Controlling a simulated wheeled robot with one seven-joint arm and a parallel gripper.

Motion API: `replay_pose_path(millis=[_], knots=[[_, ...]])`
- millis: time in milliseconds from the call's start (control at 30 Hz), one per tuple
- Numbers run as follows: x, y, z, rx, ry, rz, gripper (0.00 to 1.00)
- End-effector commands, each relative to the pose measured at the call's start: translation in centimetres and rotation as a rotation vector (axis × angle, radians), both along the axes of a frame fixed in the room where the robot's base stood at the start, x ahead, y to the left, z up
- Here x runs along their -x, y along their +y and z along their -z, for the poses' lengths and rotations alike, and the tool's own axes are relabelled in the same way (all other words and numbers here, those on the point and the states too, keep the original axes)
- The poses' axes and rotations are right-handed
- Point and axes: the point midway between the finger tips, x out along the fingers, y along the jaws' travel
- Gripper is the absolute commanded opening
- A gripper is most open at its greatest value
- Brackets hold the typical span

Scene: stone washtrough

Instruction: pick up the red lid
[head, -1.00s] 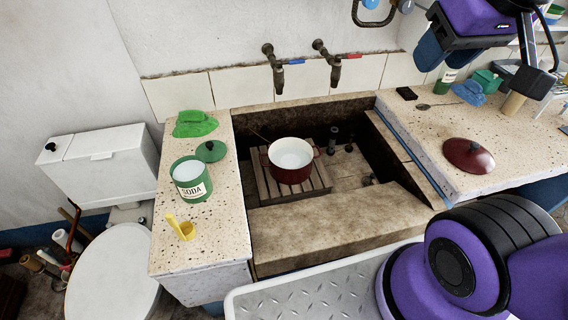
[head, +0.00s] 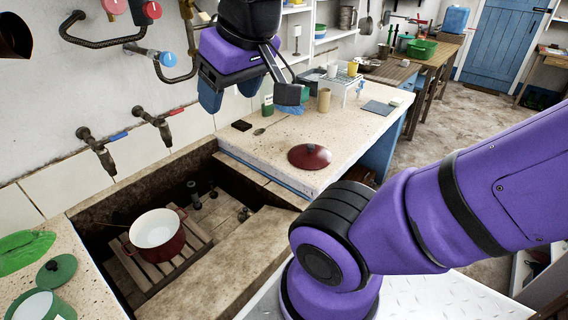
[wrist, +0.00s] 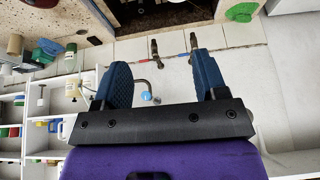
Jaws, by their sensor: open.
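The red lid (head: 310,156) lies on the speckled counter right of the sink, its dark knob on top. My gripper (head: 228,100) hangs in the air above the back of that counter, up and to the left of the lid and well apart from it. In the wrist view my gripper (wrist: 162,85) shows two blue fingers spread apart with nothing between them. The lid cannot be made out in the wrist view.
A red pot (head: 157,235) stands on a wooden slatted rack in the stone sink. Two taps (head: 97,150) stick out from the wall. A dark block (head: 242,125), a beige cup (head: 324,100) and a green container stand behind the lid. Counter around the lid is clear.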

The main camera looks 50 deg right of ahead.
Motion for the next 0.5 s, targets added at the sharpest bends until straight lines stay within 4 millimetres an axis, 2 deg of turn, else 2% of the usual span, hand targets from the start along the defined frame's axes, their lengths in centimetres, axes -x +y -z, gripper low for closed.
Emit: replay_pose_path(millis=[267,500], knots=[[-6.4,-3.3,-0.7,-0.078,0.063,0.277,0.66],[-12.6,-8.3,0.0,-0.161,0.114,0.563,0.66]])
